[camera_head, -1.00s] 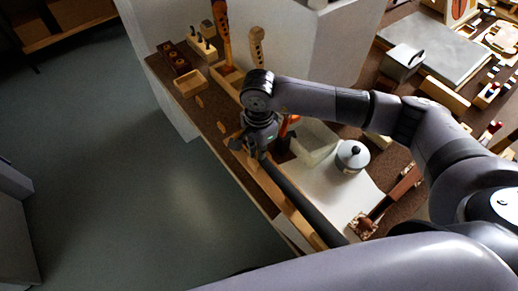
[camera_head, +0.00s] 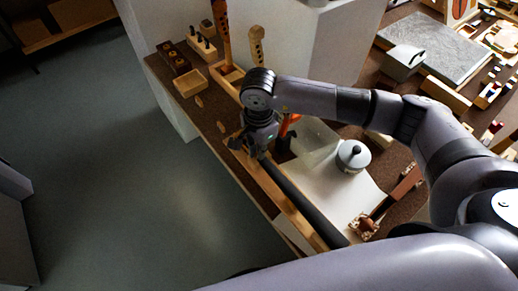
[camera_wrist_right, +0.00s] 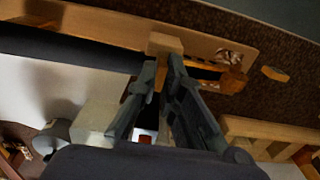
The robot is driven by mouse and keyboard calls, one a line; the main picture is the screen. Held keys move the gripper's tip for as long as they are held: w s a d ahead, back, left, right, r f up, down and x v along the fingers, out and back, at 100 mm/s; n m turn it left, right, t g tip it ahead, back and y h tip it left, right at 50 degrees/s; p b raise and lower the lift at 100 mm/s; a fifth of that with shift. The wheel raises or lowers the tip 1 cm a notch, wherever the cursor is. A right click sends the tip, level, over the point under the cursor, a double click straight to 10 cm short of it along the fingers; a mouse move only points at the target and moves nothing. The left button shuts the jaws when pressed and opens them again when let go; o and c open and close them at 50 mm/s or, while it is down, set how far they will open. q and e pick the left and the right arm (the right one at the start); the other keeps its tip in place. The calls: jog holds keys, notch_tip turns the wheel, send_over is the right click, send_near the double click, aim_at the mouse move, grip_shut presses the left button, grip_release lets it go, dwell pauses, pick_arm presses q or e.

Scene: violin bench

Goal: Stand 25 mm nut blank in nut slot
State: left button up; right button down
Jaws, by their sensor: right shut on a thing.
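My right gripper (camera_head: 250,153) points down over the scroll end of a violin neck with a long black fingerboard (camera_head: 308,208). In the right wrist view, my right gripper's fingers (camera_wrist_right: 162,68) are shut on a small pale block, the nut blank (camera_wrist_right: 165,43), at their tips. The blank is close to the end of the black fingerboard (camera_wrist_right: 70,47), with the orange-brown pegbox (camera_wrist_right: 232,78) on the other side. The nut slot is hidden by the fingers, so I cannot tell whether the blank touches it. My left gripper is not in view.
A white lidded pot (camera_head: 352,157) stands on a pale sheet (camera_head: 335,190) right of the neck. A small wooden tray (camera_head: 189,83) and a dark block with holes (camera_head: 173,57) lie behind. The bench edge runs close along the left.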

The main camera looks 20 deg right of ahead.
jog(key=c, duration=1.7)
grip_release()
jog(key=shift+o, duration=0.2)
notch_tip(320, 180, up, 12)
